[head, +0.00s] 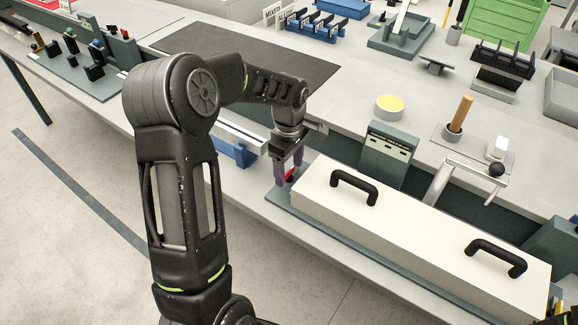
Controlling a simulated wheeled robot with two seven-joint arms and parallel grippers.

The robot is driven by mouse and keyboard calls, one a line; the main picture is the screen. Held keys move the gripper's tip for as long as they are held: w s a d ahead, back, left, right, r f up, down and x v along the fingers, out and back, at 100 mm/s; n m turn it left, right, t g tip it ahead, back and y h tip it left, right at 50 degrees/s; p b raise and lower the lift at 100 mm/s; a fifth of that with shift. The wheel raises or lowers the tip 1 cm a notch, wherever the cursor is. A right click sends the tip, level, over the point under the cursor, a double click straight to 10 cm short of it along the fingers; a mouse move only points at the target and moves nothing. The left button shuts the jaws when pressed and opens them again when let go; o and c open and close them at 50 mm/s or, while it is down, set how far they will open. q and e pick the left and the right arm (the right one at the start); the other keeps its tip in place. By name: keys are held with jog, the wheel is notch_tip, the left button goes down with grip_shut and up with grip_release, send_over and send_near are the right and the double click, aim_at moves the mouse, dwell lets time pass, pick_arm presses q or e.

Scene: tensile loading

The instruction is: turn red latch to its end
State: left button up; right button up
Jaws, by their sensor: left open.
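The red latch (291,174) is a small red piece at the left end of a long cream box with two black handles (395,226). My left gripper (287,176) points down over the latch, with its purple-grey fingers on either side of it. The fingers are open and hide most of the latch. I cannot tell whether they touch it or how far it is turned. My right gripper is not in view.
The cream box lies on a dark base plate along the bench's front edge. Behind it stand a grey-green panel box (389,153) and a lever with a black knob (496,169). A dark mat (230,55) lies at the back left.

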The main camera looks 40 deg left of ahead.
pick_arm(q)
jog(key=c, duration=1.4)
